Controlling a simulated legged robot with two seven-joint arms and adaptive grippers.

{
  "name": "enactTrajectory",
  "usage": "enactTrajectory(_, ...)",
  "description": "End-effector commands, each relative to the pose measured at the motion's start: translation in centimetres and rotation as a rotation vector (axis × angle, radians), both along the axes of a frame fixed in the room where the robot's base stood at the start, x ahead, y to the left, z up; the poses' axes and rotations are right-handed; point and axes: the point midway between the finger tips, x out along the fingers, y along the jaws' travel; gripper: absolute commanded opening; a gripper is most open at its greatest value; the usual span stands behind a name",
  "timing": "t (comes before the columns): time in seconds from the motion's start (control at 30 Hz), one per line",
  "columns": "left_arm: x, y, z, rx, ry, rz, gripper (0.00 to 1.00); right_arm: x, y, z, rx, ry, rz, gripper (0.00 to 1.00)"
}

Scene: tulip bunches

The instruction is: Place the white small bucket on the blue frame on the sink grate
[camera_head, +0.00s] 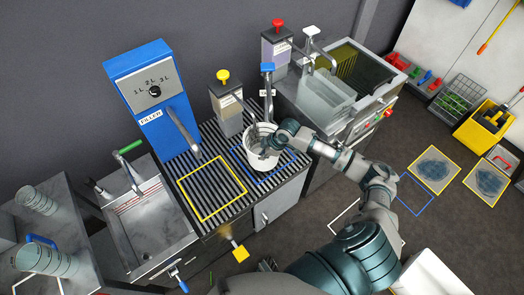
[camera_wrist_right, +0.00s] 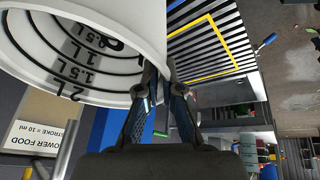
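The white small bucket (camera_head: 256,152) is at the blue frame (camera_head: 289,165) on the right part of the sink grate (camera_head: 213,146). It covers the back part of the frame, and I cannot tell whether its base touches the grate. My right gripper (camera_head: 268,147) is at the bucket's right side. In the right wrist view the bucket (camera_wrist_right: 105,40) shows its inner volume marks. The right gripper's fingers (camera_wrist_right: 160,85) close on the bucket's wall at the rim, one inside and one outside. My left gripper is out of view.
A yellow frame (camera_head: 240,200) lies empty on the grate's left part. The blue filler (camera_head: 150,95) stands behind it, with its spout over the grate. Dispensers with a yellow knob (camera_head: 222,75) and a red knob (camera_head: 277,23) stand behind the bucket. A blue-topped tap (camera_head: 267,67) rises close behind it.

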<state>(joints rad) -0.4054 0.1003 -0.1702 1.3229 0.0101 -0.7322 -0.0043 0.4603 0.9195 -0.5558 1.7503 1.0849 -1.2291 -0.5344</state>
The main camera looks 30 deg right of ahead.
Motion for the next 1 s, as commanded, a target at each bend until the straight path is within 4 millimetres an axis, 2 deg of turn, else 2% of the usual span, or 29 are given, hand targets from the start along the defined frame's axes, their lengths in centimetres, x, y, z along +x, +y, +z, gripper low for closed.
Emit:
enactTrajectory(0.03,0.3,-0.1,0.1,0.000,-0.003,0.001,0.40,1.3,-0.6,-0.2,0.002,-0.003,-0.004,0.00)
enactTrajectory(0.1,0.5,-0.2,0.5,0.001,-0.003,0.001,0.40,2.7,-1.3,-0.4,0.004,-0.003,-0.004,0.00)
enactTrajectory(0.23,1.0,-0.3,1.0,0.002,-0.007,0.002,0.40,4.2,-2.1,-0.5,0.004,-0.002,-0.004,0.00)
enactTrajectory(0.37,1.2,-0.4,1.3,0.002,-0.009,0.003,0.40,4.5,-2.4,-1.0,0.003,0.000,-0.001,0.00)
enactTrajectory(0.6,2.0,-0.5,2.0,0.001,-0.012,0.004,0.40,4.5,-2.2,-4.1,0.000,0.001,0.000,0.00)
enactTrajectory(0.77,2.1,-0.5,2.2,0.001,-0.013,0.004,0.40,4.5,-2.1,-4.1,-0.002,0.000,0.000,0.00)
enactTrajectory(0.9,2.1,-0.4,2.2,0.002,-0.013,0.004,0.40,4.4,-2.2,-4.1,-0.001,0.001,0.000,0.31)
enactTrajectory(1.0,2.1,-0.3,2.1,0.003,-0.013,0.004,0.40,4.4,-2.3,-4.1,0.001,0.001,-0.001,0.31)
